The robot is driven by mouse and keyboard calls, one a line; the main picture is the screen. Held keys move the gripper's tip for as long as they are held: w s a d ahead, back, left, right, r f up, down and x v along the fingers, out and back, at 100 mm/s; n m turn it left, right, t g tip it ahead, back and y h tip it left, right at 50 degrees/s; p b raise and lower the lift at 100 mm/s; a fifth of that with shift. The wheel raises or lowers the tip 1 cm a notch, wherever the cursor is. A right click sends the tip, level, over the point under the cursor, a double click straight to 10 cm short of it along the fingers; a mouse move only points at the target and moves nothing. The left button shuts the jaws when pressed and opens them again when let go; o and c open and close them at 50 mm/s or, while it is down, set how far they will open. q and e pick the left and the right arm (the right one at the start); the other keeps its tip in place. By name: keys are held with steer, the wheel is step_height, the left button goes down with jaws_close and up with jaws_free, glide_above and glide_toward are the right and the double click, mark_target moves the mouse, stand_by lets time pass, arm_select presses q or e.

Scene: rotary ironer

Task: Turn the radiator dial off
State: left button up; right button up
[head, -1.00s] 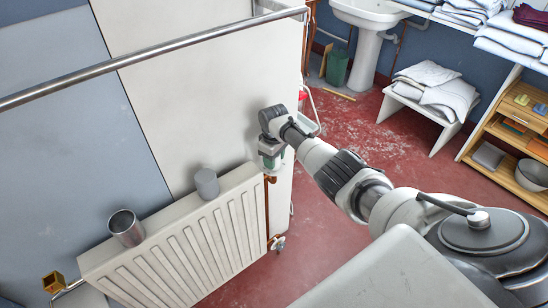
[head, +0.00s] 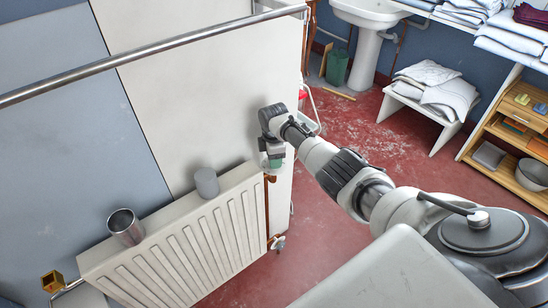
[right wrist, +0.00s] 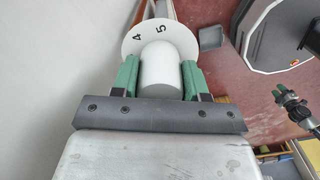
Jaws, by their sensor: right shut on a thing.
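The radiator dial shows in the right wrist view as a white round knob (right wrist: 160,68) in front of a white disc marked 4 and 5 (right wrist: 148,38). My right gripper (right wrist: 161,76) has one green finger on each side of the knob and is shut on it. In the head view my right gripper (head: 274,162) points down at the top right corner of the white radiator (head: 190,242). The dial is hidden there by the gripper.
A steel rail (head: 150,58) crosses above. Red floor (head: 335,235) is open to the right.

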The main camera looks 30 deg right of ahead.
steer(key=shift+n, duration=0.5)
steer(key=o, duration=0.9)
step_height(320, 180, up, 11)
steer(key=shift+f+p, duration=0.1)
steer(key=shift+p, duration=0.4)
steer(key=shift+a, duration=0.1)
